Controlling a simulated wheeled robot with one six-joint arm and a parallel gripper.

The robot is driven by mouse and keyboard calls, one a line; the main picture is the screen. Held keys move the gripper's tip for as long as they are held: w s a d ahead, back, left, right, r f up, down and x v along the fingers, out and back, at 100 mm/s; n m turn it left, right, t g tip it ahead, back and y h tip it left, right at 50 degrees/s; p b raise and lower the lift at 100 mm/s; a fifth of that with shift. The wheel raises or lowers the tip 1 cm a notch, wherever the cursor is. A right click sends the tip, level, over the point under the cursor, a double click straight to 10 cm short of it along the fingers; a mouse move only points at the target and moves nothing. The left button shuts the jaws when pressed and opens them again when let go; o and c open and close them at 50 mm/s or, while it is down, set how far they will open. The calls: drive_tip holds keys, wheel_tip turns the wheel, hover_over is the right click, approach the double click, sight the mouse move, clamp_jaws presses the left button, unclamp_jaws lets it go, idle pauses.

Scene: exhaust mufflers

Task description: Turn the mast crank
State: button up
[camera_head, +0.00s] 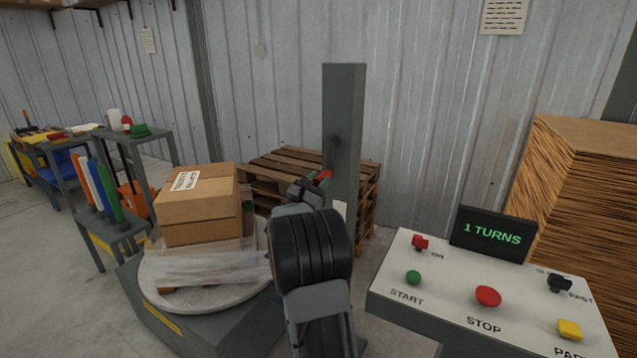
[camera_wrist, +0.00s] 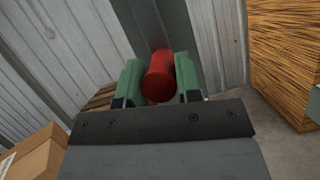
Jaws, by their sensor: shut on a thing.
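The mast (camera_head: 343,120) is a tall grey post in the middle of the head view, in front of the wall. The crank's red handle (camera_wrist: 159,78) sits between the two green fingers of my gripper (camera_wrist: 158,84) in the wrist view. My gripper is shut on it. In the head view only a bit of the red handle (camera_head: 324,176) shows past my gripper (camera_head: 314,184); the crank arm is mostly hidden by my own arm. The mast (camera_wrist: 172,25) also shows behind the handle in the wrist view.
Stacked boxes (camera_head: 197,205) on a round turntable (camera_head: 215,302) stand left of my arm. A control panel (camera_head: 450,285) with a display (camera_head: 493,234) reading "1 TURNS" is at the right. Wooden pallets (camera_head: 290,165) are behind the mast. A brown stack (camera_head: 575,190) stands far right.

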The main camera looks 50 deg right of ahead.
clamp_jaws()
drive_tip(key=shift+w, duration=0.15)
